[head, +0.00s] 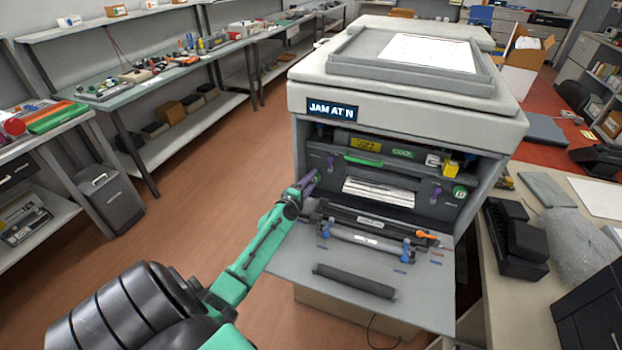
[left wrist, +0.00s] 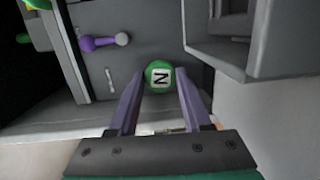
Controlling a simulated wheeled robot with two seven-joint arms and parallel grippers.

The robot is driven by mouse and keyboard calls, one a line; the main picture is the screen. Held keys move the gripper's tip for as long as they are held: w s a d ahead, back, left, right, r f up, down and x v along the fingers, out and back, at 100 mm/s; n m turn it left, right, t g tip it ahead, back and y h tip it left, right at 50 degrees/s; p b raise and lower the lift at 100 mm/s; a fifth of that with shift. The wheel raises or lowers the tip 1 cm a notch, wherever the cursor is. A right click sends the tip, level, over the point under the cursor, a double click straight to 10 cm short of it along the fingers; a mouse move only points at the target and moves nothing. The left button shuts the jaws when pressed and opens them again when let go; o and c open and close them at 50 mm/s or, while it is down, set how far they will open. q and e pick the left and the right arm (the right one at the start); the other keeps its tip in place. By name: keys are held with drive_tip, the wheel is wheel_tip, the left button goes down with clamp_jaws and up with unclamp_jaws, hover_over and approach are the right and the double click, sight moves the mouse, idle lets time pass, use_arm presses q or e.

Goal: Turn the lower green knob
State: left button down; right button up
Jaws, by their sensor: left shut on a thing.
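The printer (head: 400,100) stands with its front open, and a panel inside carries green and purple controls. My left gripper (head: 311,181) reaches the left edge of this panel. In the left wrist view, a round green knob (left wrist: 159,74) with a white label marked like an N or Z sits between the fingertips of my left gripper (left wrist: 160,80). The fingers are shut on the knob's two sides. In the head view the gripper mostly hides this knob. Another green knob (head: 459,192) is at the panel's right side. My right gripper is not in view.
A purple lever (left wrist: 104,42) is close to the left finger in the left wrist view. A grey housing edge (left wrist: 240,60) is at right. The lowered printer door (head: 340,295) holds a dark roller (head: 354,281). A cartridge (head: 366,241) lies at the opening.

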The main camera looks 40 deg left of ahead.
use_arm(q)
drive_tip(key=shift+d+m+p, duration=0.1)
drive_tip(key=shift+m+p, duration=0.55)
drive_tip(key=shift+m, duration=0.65)
drive_tip(key=c, duration=0.6)
unclamp_jaws()
drive_tip(key=shift+g, duration=0.3)
drive_tip(key=p+v, duration=0.1)
drive_tip(key=v, duration=0.4)
drive_tip(key=shift+f, duration=0.15)
drive_tip(key=b+v, duration=0.1)
drive_tip(key=v, duration=0.8)
drive_tip(key=shift+w+d+f, duration=0.1)
drive_tip(key=shift+s, duration=0.4)
